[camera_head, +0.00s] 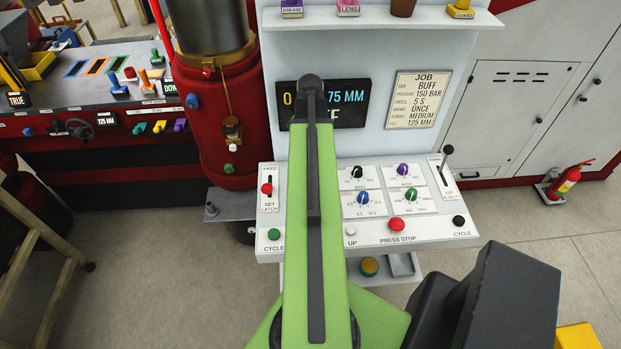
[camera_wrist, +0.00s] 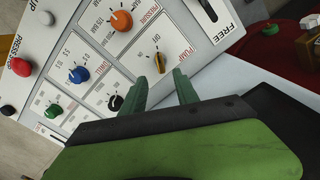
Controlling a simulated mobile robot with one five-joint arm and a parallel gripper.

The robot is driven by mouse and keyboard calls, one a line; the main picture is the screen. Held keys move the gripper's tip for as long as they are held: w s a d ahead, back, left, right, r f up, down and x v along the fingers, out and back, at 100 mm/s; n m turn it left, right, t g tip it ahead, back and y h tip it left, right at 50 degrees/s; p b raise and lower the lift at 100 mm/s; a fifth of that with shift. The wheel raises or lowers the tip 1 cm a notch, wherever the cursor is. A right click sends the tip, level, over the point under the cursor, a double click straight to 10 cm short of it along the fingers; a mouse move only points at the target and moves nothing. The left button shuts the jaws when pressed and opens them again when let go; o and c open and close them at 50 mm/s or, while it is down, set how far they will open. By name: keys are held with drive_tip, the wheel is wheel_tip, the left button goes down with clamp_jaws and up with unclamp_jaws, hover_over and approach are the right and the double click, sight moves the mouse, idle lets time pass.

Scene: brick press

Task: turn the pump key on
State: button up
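The pump key (camera_wrist: 160,62) is a small yellow-orange key on the white control panel (camera_wrist: 97,42) in the wrist view, with red lettering and an "ON" mark beside it. My gripper (camera_wrist: 163,83) has two green fingers, spread apart and empty. In the head view my green arm hides the key and my gripper; the panel (camera_head: 440,237) shows on both sides of the arm.
An orange knob (camera_wrist: 121,20), black knob (camera_wrist: 115,102), blue knob (camera_wrist: 78,74) and green knob (camera_wrist: 54,110) stand near the key. The red press stop button (camera_head: 397,224) and a lever (camera_head: 445,158) are on the right. A red-handled slider (camera_head: 266,188) is on the left.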

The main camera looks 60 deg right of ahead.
wheel_tip(320, 180, down, 10)
drive_tip(key=b, duration=0.8)
drive_tip(key=shift+r, duration=0.1)
clamp_jaws()
